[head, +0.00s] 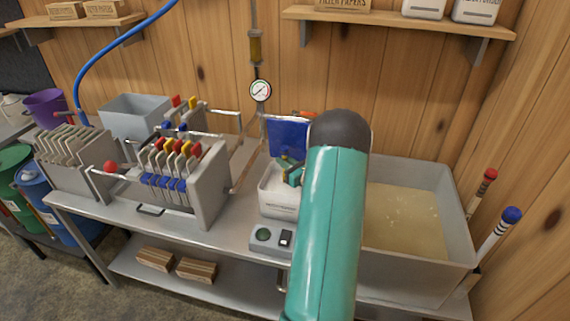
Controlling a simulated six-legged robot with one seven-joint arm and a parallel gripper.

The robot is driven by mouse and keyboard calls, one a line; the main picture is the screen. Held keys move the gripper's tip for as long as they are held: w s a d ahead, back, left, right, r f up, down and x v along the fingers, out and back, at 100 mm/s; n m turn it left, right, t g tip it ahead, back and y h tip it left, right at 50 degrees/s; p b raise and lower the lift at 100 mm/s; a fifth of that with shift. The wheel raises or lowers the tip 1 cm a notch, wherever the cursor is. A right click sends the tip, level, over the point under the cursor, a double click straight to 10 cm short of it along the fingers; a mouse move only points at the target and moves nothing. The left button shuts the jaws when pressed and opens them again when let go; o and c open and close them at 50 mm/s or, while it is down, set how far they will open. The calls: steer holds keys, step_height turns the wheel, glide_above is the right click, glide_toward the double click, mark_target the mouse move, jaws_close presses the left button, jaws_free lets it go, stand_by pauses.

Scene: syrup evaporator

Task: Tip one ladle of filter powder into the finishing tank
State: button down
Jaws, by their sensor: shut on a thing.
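The finishing tank (457,235) is the big grey open tank at the right, with pale amber liquid (405,215) in it. A white tub (277,206) of white filter powder stands on the bench left of the tank. My gripper (291,174) is low over the tub, mostly hidden behind my teal arm. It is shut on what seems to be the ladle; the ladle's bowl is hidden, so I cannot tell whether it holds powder.
A filter press (207,185) with coloured plates stands left of the tub. A switch box (271,238) sits in front of the tub. A blue panel (288,136) and pressure gauge (260,90) are behind it. Two capped sticks (497,232) stand right of the tank. Shelves hang above.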

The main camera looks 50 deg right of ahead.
steer(key=shift+r, duration=7.55)
steer(key=shift+a, duration=0.1)
